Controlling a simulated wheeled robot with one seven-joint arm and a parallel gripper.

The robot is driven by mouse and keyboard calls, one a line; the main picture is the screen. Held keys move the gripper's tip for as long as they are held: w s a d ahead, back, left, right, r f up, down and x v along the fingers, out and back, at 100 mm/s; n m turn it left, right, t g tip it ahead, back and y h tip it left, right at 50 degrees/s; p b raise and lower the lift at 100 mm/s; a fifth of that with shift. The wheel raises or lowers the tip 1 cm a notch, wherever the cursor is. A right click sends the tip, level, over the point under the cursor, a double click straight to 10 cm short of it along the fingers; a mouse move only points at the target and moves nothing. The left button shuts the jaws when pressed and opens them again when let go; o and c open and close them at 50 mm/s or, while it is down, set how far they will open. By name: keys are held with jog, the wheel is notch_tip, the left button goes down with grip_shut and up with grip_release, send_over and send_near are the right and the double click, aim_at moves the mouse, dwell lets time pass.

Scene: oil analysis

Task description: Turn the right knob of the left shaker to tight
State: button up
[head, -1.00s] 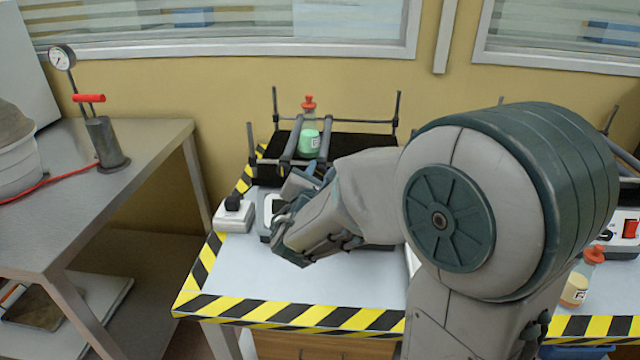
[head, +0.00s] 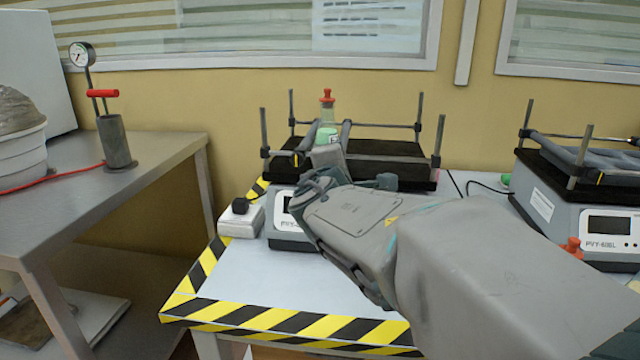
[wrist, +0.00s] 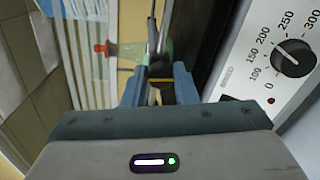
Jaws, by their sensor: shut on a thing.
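The left shaker has a black platform (head: 385,172) with corner posts and clamp bars. A bottle (head: 327,112) with a red cap and green contents stands between two bars. The left bar ends in a dark knob (head: 298,159) with a yellow band. My gripper (head: 325,155) is at the front end of the right bar and hides that bar's knob in the head view. In the wrist view, the blue fingers of my gripper (wrist: 159,88) are shut on a dark knob (wrist: 160,72) with a yellow band. Its exact turn cannot be told.
A numbered dial (wrist: 293,58) on the shaker's front panel is close to my gripper. A white box with a black plug (head: 240,218) is left of the shaker. A second shaker (head: 600,225) stands at the right. The table front is clear.

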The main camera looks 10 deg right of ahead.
jog(key=shift+f+m+b, duration=0.25)
jog(key=shift+m+b, duration=0.15)
jog(key=shift+b, duration=0.35)
jog(key=shift+r, duration=0.1)
jog(key=o, duration=1)
jog(key=shift+s+r, duration=0.1)
